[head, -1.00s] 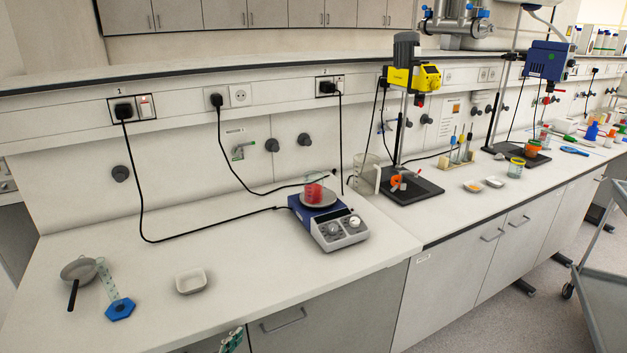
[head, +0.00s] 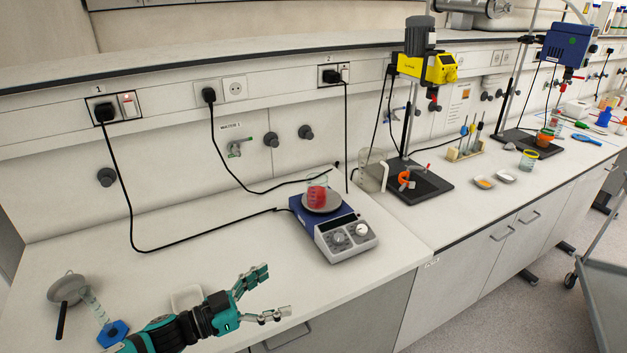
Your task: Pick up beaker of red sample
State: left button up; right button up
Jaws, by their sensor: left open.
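The beaker of red sample (head: 317,191) stands upright on the round plate of the blue and grey hotplate (head: 336,228), at the middle of the bench. It is clear glass with red contents. My left gripper (head: 277,292) is open and empty above the bench's front edge. It is in front of the hotplate and to its left, clear of the beaker. My right gripper is not in view.
A white dish (head: 186,297) is partly hidden behind my left arm. A strainer (head: 68,288) and a blue-based cylinder (head: 112,332) are at the left. A clear jug (head: 371,172) and yellow stirrer (head: 428,67) stand right of the hotplate. A black cable trails behind it.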

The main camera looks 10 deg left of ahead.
aim_at(317, 191)
jog(key=i+j, duration=0.2)
jog(key=i, duration=0.3)
jog(key=i+j, duration=0.2)
jog(key=i, duration=0.35)
